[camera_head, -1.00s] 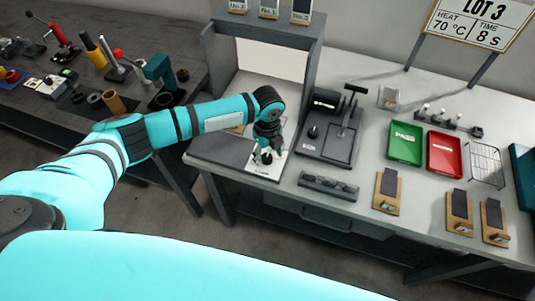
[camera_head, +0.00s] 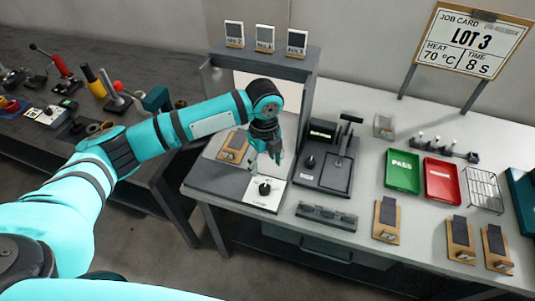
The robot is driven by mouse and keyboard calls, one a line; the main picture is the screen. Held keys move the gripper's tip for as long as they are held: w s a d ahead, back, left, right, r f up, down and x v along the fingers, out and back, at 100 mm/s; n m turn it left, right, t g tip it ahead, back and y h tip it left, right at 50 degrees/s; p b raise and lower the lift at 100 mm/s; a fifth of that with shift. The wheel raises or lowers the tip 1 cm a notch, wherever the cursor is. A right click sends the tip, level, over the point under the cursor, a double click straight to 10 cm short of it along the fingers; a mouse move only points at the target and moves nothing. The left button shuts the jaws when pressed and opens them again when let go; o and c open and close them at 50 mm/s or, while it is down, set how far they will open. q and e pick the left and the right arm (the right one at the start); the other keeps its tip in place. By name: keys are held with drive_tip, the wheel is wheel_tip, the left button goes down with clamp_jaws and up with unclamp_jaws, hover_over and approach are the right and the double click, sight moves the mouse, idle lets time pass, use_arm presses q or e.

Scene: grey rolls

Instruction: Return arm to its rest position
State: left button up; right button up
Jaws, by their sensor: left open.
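My left arm (camera_head: 165,132) comes in from the left in the head view and reaches over the grey workbench. Its left gripper (camera_head: 270,157) points down, open and empty, above and behind a white plate with a black knob (camera_head: 265,190). The fingertips look apart from the knob. My right gripper is not in view.
A grey frame (camera_head: 300,90) with cards on top stands close behind the arm. A press device (camera_head: 328,155) stands to the right. Further right are a green tray (camera_head: 403,171), a red tray (camera_head: 442,182), a wire rack (camera_head: 484,190) and wooden stands (camera_head: 387,220). A dark table (camera_head: 30,135) with tools is at left.

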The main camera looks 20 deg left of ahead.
use_arm(q)
drive_tip(key=s+d+f+n+t+h, duration=0.2)
drive_tip(key=s+d+f+n+h, duration=0.25)
drive_tip(key=s+d+n, duration=0.65)
drive_tip(key=s+a+f+n+t+y, duration=0.15)
drive_tip(key=s+a+n+y, duration=0.25)
drive_tip(key=s+a+n, duration=1.1)
wheel_tip(320, 180, down, 27)
drive_tip(key=a+m+g+b, duration=0.1)
drive_tip(key=a+m, duration=0.1)
drive_tip(key=m, duration=0.1)
drive_tip(key=s+a+f+g+b, duration=0.1)
drive_tip(key=s+a+f, duration=0.1)
drive_tip(key=s+f, duration=1.5)
drive_tip(key=shift+a+f+b, duration=0.3)
drive_tip(key=shift+a+f, duration=0.05)
drive_tip(key=shift+a, duration=0.05)
